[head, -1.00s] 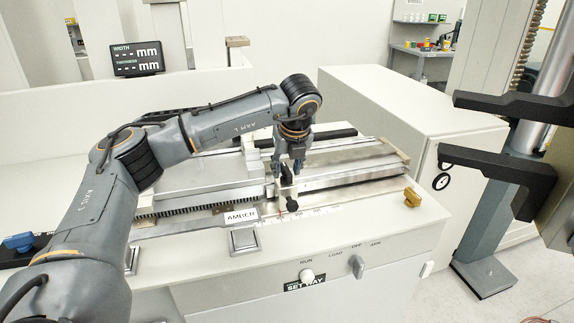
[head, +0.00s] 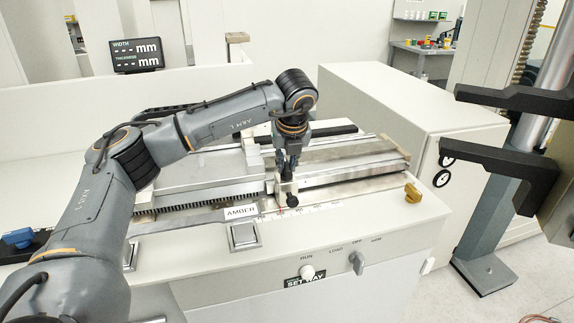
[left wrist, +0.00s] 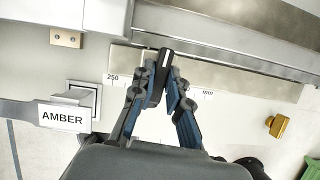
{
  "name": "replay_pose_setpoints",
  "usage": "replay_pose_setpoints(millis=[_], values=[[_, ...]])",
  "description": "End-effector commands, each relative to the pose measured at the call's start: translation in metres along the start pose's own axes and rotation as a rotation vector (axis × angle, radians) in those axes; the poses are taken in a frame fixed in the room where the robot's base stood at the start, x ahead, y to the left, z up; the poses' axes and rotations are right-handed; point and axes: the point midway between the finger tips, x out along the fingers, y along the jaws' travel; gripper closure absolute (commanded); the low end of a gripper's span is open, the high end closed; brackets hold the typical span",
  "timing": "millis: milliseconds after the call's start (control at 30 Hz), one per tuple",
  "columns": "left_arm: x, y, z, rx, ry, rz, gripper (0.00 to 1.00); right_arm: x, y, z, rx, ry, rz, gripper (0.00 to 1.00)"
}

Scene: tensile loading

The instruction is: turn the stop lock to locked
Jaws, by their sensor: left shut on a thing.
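My left gripper (head: 287,172) points down over the metal rail of the bench machine. In the left wrist view its fingers (left wrist: 162,90) are shut on a black lever with a white line (left wrist: 165,66), which looks like the stop lock. The lever lies between the fingertips, with its far end showing past them. In the head view a small black knob (head: 292,200) sticks out at the front just below the gripper. The fingers partly hide the lever, and I cannot read any locked mark. My right gripper is not in view.
A scale strip (left wrist: 200,85) runs beside the lever. An AMBER sign (head: 241,212) and square button (head: 243,235) stand left of it. A brass knob (head: 412,193) sits to the right, and a grey selector (head: 357,262) is on the front.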

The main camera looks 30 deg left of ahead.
Motion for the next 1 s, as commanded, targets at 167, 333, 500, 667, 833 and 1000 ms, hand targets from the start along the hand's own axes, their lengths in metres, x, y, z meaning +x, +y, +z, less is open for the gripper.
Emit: replay_pose_setpoints(millis=[167,333,500,667,833,1000], values=[[0.003,0.001,-0.001,0.114,0.001,-0.052,1.0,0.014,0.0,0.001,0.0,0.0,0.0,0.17],[0.003,0.002,-0.001,0.26,0.0,-0.111,1.0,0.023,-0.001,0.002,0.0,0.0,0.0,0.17],[0.002,0.003,0.0,0.408,0.001,-0.174,1.0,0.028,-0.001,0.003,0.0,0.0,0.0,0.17],[0.001,0.004,0.001,0.549,0.001,-0.231,1.0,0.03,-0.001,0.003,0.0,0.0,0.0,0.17],[0.001,0.005,0.002,0.697,0.001,-0.292,1.0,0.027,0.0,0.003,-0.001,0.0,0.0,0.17],[0.0,0.005,0.003,0.846,0.001,-0.354,1.0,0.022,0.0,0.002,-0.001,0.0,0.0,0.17]])
